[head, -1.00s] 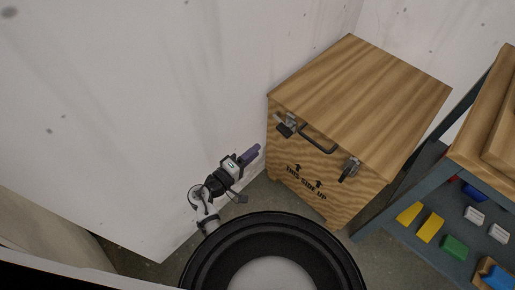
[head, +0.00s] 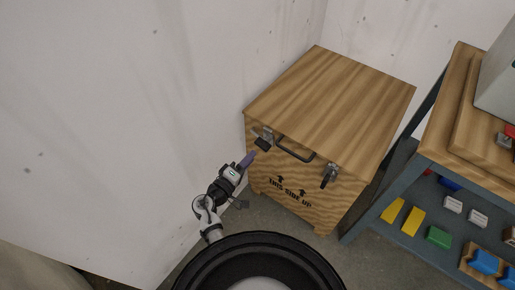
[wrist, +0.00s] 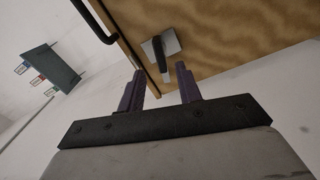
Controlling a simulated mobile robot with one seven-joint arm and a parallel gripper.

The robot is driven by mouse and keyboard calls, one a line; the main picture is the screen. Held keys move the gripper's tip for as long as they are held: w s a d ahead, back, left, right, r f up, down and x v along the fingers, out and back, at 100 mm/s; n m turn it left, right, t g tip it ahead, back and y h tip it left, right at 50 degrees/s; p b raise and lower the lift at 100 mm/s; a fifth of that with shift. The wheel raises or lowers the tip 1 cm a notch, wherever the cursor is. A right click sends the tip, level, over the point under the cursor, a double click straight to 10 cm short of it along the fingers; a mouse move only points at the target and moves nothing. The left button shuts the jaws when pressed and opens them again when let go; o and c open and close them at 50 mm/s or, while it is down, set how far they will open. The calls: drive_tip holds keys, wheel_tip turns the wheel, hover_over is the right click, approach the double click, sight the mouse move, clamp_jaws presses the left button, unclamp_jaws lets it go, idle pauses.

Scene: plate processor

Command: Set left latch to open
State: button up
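A wooden crate (head: 330,95) with a lid stands in the corner. Its front carries a left latch (head: 264,139), a right latch (head: 329,175) and a dark handle (head: 294,150) between them. My gripper (head: 249,158) is just in front of and below the left latch. In the wrist view my gripper (wrist: 159,80) has its two purple fingers apart, with nothing between them. A latch with a metal plate and dark lever (wrist: 162,50) lies just beyond the fingertips, apart from them. The lever's exact angle is hard to tell.
A pale wall (head: 150,110) rises close to the left of my arm. A metal-framed shelf (head: 385,195) with a wooden top and several coloured blocks stands right of the crate. Some bare floor (head: 290,225) shows before the crate.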

sight(260, 147)
drive_tip(key=shift+x, duration=2.75)
clamp_jaws()
